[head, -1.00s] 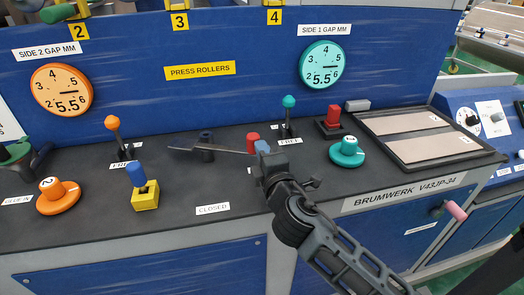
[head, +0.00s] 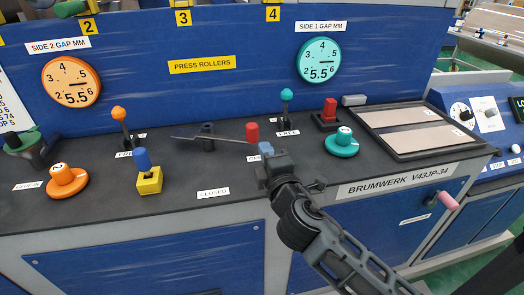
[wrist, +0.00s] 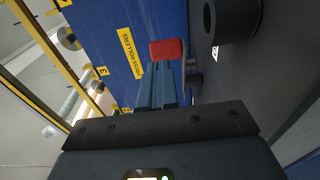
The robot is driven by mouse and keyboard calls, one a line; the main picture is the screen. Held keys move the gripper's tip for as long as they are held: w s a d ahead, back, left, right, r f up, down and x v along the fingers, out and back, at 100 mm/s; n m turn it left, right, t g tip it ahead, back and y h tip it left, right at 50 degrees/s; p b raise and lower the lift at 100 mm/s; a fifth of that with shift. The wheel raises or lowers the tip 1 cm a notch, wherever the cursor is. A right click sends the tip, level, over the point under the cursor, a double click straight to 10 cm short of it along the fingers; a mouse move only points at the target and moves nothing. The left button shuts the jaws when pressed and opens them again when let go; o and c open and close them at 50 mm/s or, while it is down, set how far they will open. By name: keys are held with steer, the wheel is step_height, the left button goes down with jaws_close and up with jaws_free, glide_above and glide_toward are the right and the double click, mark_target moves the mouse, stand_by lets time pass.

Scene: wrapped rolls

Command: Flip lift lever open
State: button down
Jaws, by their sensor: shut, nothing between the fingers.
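The lever is a thin grey bar (head: 226,139) on a dark pivot post (head: 207,137), with a red knob (head: 252,132) at its right end. The bar lies roughly left to right across the console. A CLOSED label (head: 213,192) is in front of the pivot. Another label (head: 253,158) by the knob is partly hidden by my gripper. My gripper (head: 265,149) has its blue fingers shut and empty, just right of and in front of the knob. In the wrist view the red knob (wrist: 167,49) is just beyond the fingertips (wrist: 158,68); I cannot tell whether they touch.
A teal-topped lever (head: 286,105), a red switch (head: 328,112) and a teal dial (head: 342,144) stand right of the gripper. A blue-and-yellow switch (head: 148,175) and an orange-topped lever (head: 120,125) are at left. The console front around the CLOSED label is clear.

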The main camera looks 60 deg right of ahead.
steer(key=s+a+b, duration=0.2)
steer(key=s+a, duration=0.1)
steer(key=s, duration=0.4)
steer(key=shift+s, duration=0.4)
steer(key=s+a+f+m+t+y, duration=0.1)
steer(key=s+a+f+y, duration=0.2)
steer(key=a+y, duration=0.35)
steer(key=s+a+f+m+t+y, duration=0.1)
steer(key=s+a+f+y, duration=0.2)
steer(key=a, duration=0.6)
steer(key=s+a+r+m+y, duration=0.2)
steer(key=s+a+m+y, duration=0.2)
steer(key=s+a+m, duration=0.2)
steer(key=shift+s+a+r+t, duration=0.25)
steer(key=shift+s+a+t, duration=0.15)
steer(key=shift+s+a, duration=0.6)
steer(key=shift+w, duration=0.1)
